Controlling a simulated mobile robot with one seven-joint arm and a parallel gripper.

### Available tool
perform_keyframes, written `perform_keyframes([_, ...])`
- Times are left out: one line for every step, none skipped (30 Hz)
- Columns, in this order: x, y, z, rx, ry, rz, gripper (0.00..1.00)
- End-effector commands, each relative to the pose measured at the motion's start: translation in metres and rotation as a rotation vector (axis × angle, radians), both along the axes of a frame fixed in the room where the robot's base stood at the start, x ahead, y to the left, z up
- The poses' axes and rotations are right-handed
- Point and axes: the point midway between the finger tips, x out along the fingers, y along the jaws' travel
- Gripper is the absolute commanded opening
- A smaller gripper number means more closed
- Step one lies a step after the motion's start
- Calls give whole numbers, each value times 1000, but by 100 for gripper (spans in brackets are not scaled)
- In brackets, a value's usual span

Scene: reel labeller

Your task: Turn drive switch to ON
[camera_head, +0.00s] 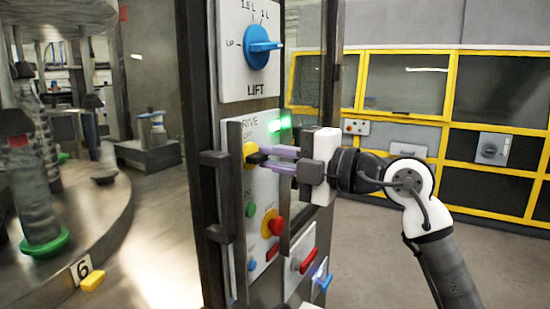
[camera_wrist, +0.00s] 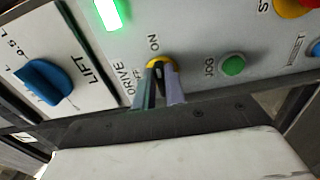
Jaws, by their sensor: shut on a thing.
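The drive switch (camera_head: 250,152) is a yellow round knob on a light panel below the LIFT plate in the head view. In the wrist view the yellow drive switch (camera_wrist: 161,63) sits between the DRIVE and ON lettering, with OFF partly hidden. My gripper (camera_head: 262,158) comes from the right with two purple-grey fingers and is shut on the switch's dark handle. In the wrist view my gripper (camera_wrist: 157,72) covers most of the handle, so its exact angle is hard to tell. A green light (camera_head: 279,124) glows above the switch.
A blue LIFT knob (camera_head: 260,47) is above. A green JOG button (camera_wrist: 232,64) and a red-and-yellow stop button (camera_head: 272,223) are close by. A dark handle (camera_head: 222,195) stands out at the panel's left. Yellow-framed cabinets (camera_head: 405,52) stand behind.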

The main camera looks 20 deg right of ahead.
Motion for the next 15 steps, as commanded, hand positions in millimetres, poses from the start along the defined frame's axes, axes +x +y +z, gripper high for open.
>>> perform_keyframes([0,-1,0,2,0,-1,13])
perform_keyframes([0,-1,0,2,0,-1,17])
perform_keyframes([0,-1,0,2,0,-1,22])
perform_keyframes([0,-1,0,2,0,-1,26])
perform_keyframes([0,-1,0,2,0,-1,30])
perform_keyframes([0,-1,0,1,0,-1,34])
perform_keyframes([0,-1,0,1,0,-1,34])
perform_keyframes([0,0,0,1,0,-1,34])
perform_keyframes([0,0,0,1,1,0,34])
perform_keyframes([0,0,0,1,1,0,34])
perform_keyframes([0,0,0,1,1,0,34])
perform_keyframes([0,0,0,0,0,0,34])
perform_keyframes([0,0,0,0,0,0,34])
perform_keyframes([0,-1,0,0,0,0,34])
perform_keyframes([-1,-1,0,0,0,-1,34])
